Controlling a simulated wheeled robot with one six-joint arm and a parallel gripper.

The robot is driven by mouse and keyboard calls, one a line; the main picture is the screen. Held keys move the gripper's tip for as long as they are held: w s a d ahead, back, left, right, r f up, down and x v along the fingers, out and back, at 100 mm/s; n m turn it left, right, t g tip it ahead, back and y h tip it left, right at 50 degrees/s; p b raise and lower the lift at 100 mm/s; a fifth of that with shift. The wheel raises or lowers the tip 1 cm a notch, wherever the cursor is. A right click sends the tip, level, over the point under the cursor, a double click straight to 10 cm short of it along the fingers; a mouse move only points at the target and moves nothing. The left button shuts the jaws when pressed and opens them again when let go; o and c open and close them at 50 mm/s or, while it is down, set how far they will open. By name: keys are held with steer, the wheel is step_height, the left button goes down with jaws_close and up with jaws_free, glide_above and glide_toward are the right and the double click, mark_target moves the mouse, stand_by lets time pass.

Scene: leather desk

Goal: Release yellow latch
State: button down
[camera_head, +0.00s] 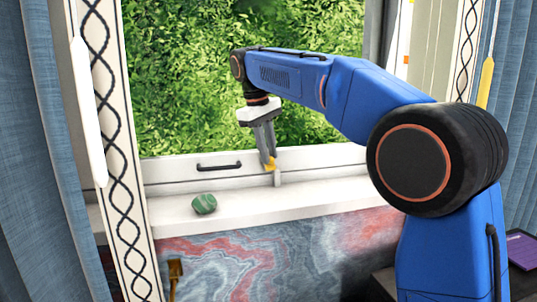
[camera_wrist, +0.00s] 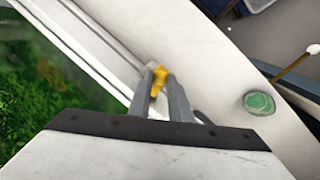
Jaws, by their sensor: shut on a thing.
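The small yellow latch (camera_head: 270,163) sits at the lower rail of the white window frame, above the sill. My gripper (camera_head: 268,160) reaches down to it from above and is shut on it. In the wrist view, the yellow latch (camera_wrist: 157,80) shows between the two grey fingers of my gripper (camera_wrist: 160,88). The fingers hide part of the latch, and I cannot tell its exact angle.
A green stone-like object (camera_head: 204,204) lies on the white windowsill (camera_head: 300,200), left of my gripper. A black handle (camera_head: 219,166) is on the window rail. The sill to the right is clear.

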stand_by(0.3)
steer(key=c, duration=1.6)
jaws_free()
steer(key=shift+c, duration=0.2)
steer(key=w+v, duration=0.1)
steer(key=v, duration=0.6)
steer(key=shift+s+r, duration=0.25)
steer(key=shift+s, duration=0.15)
steer(key=shift+a, duration=0.1)
